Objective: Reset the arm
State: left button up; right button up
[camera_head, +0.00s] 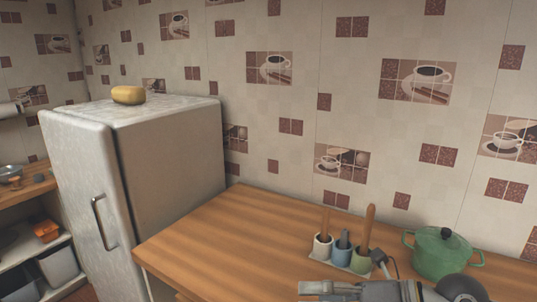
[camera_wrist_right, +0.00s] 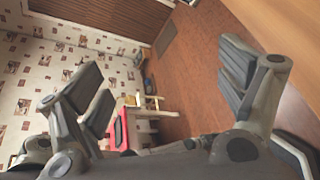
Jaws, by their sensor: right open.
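My right gripper (camera_head: 316,290) shows at the bottom edge of the head view, in front of the wooden counter (camera_head: 215,243), with its fingers pointing left. In the right wrist view its fingers (camera_wrist_right: 162,78) are wide apart with nothing between them. The lower part of this arm is cut off by the frame in the head view. My left gripper is in neither view.
A holder with three small cups (camera_head: 341,255) and a green lidded pot (camera_head: 442,254) stand on the counter close behind my right arm. A fridge (camera_head: 170,150) with a yellow object (camera_head: 128,95) on top stands left. The counter's left part is clear.

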notch_tip(320, 180, up, 8)
jog(key=a+m+t+y, duration=0.2)
jog(key=m+t+y, duration=0.3)
jog(key=m+t, duration=0.15)
jog(key=w+d+m+t+h, duration=0.4)
jog(key=d+m+t+h, duration=0.45)
jog(key=m, duration=0.65)
jog(key=s+d+f+m+g+h, duration=0.1)
jog(key=d+f+m+g+h, duration=0.1)
jog(key=d+f+m+h, duration=0.5)
jog(key=s+d+f+m+g+h, duration=0.1)
jog(key=s+f+m+g+h, duration=0.15)
jog(key=f+m+h, duration=0.6)
jog(key=s+a+f+g+y, duration=0.3)
jog(key=s+f+g+y, duration=0.3)
jog(key=s+f+g, duration=1)
jog(key=s+f+t, duration=0.2)
jog(key=s+f, duration=0.1)
jog(key=f, duration=1.2)
jog(key=s+f+t, duration=0.1)
jog(key=s+f, duration=0.2)
jog(key=f, duration=1.3)
jog(key=s+d+f+g, duration=0.1)
jog(key=s+d+f, duration=0.2)
jog(key=s+f, duration=1.2)
jog(key=shift+s, duration=0.7)
